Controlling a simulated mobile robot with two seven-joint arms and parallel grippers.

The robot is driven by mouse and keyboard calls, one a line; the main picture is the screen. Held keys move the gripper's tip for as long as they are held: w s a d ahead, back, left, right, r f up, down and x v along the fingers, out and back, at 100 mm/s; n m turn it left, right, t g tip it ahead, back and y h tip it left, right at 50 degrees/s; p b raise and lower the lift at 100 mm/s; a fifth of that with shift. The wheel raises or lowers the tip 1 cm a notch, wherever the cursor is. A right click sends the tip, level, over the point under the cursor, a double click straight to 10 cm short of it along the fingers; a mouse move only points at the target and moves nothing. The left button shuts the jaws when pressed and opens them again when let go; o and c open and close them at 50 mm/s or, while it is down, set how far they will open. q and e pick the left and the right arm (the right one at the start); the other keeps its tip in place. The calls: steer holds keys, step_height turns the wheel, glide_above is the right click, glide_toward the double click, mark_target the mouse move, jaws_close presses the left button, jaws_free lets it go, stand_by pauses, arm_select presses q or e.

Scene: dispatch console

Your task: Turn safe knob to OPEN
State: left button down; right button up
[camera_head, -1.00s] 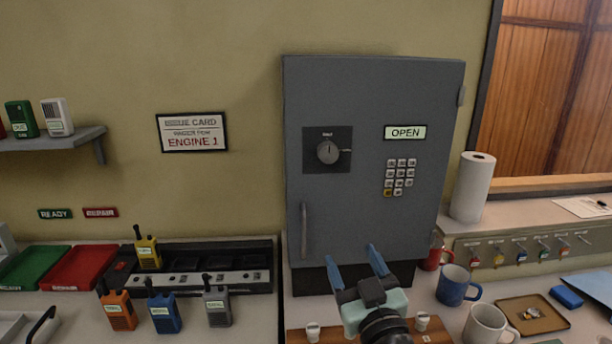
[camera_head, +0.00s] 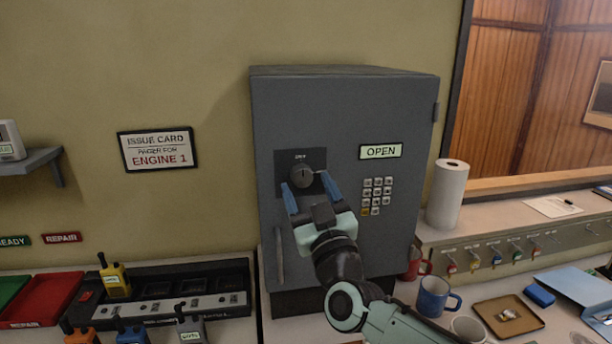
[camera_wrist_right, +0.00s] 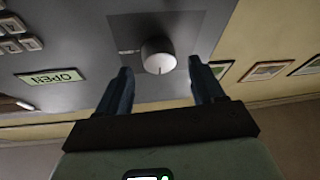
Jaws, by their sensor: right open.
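The grey safe (camera_head: 345,110) stands against the wall with its door shut. Its round grey knob (camera_head: 303,175) sits on a dark square plate at the door's upper left. A small display (camera_head: 380,151) on the door reads OPEN. My right gripper (camera_head: 308,188) is open in front of the knob, its blue fingers just below and to either side of it. In the right wrist view the knob (camera_wrist_right: 158,56) lies beyond the fingertips, between their lines, with a gap; nothing is held. My left gripper is not in view.
A keypad (camera_head: 376,195) and a vertical handle (camera_head: 279,255) are on the safe door. A blue mug (camera_head: 433,297), a red mug and a brown tray (camera_head: 491,316) are on the counter at right. Radios and a charger (camera_head: 190,284) are at left.

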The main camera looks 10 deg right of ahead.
steer(key=shift+x, duration=0.9)
steer(key=shift+f, duration=0.1)
steer(key=c, duration=1)
steer(key=shift+c, duration=0.2)
